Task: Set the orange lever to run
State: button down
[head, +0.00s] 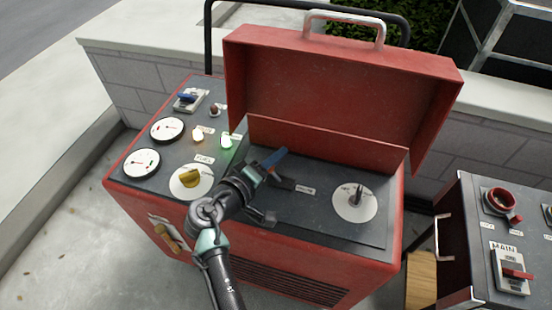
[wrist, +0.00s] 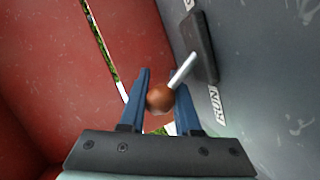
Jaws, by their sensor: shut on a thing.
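The lever shows in the wrist view as an orange-brown ball knob (wrist: 160,97) on a short metal rod (wrist: 183,71). The rod comes out of a dark slotted plate (wrist: 202,48) on the grey panel. A RUN label (wrist: 215,104) lies beside the near end of this plate, and part of another label (wrist: 188,4) shows at the far end. My gripper (wrist: 159,92) has its blue fingers on either side of the knob and is shut on it. In the head view my gripper (head: 273,160) is over the middle of the red machine's panel, and the knob is hidden there.
The machine's red lid (head: 335,90) stands open behind my gripper. A dial with a dark handle (head: 357,195) is to the right, and a yellow knob (head: 190,178) to the left. A second panel with a MAIN switch (head: 514,273) stands at the far right.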

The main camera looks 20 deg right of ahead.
jog(key=c, duration=0.6)
grip_release()
jog(key=p+v, duration=0.2)
jog(key=v, duration=1.1)
